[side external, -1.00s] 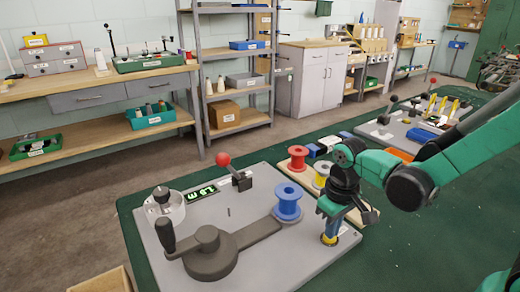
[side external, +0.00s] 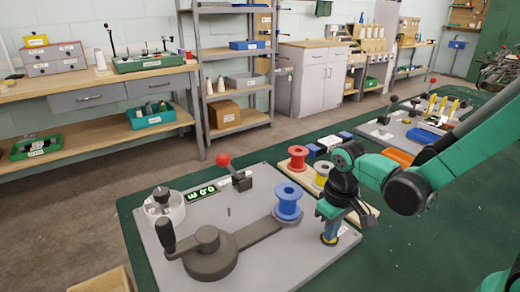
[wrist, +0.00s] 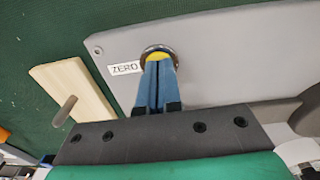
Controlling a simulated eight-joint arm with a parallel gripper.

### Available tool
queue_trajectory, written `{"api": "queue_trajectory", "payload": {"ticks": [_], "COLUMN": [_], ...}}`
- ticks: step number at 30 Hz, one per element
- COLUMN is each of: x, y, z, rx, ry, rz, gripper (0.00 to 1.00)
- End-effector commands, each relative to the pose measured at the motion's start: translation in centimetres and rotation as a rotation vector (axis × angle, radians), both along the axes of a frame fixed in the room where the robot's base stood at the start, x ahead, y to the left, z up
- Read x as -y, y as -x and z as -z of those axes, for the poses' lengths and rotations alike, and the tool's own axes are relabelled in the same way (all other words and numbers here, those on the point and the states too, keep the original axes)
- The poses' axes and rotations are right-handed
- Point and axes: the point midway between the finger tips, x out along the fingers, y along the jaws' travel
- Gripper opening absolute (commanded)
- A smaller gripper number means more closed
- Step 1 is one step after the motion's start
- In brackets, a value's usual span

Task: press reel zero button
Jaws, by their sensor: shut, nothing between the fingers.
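The reel zero button is a yellow disc in a metal ring on the grey plate, beside a "ZERO" label (wrist: 125,68). In the wrist view the button (wrist: 158,56) shows just past my fingertips, partly covered by them. In the side view the button (side external: 329,240) is at the plate's right edge, mostly hidden under the fingers. My gripper (side external: 330,232) points down onto it, with its blue fingers shut and empty; it also shows in the wrist view (wrist: 158,64). The tips seem to touch the button. A lit green display (side external: 200,194) sits at the plate's back.
A dark crank arm (side external: 215,250) lies across the grey plate (side external: 270,265). A blue spool (side external: 288,203) stands at its end, left of my gripper. A red-knobbed lever (side external: 232,170) is behind. A red spool (side external: 297,158) and a yellow spool (side external: 322,175) stand on wood.

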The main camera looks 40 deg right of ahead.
Motion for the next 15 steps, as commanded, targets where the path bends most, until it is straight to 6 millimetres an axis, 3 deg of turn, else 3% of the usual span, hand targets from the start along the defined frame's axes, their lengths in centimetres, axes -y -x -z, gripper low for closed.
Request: {"api": "queue_trajectory", "payload": {"ticks": [15], "x": [-0.3], "y": [0.3], "z": [-8.0], "rx": [-0.006], "ry": [0.000], "rz": [-0.001], "gripper": [0.00]}}
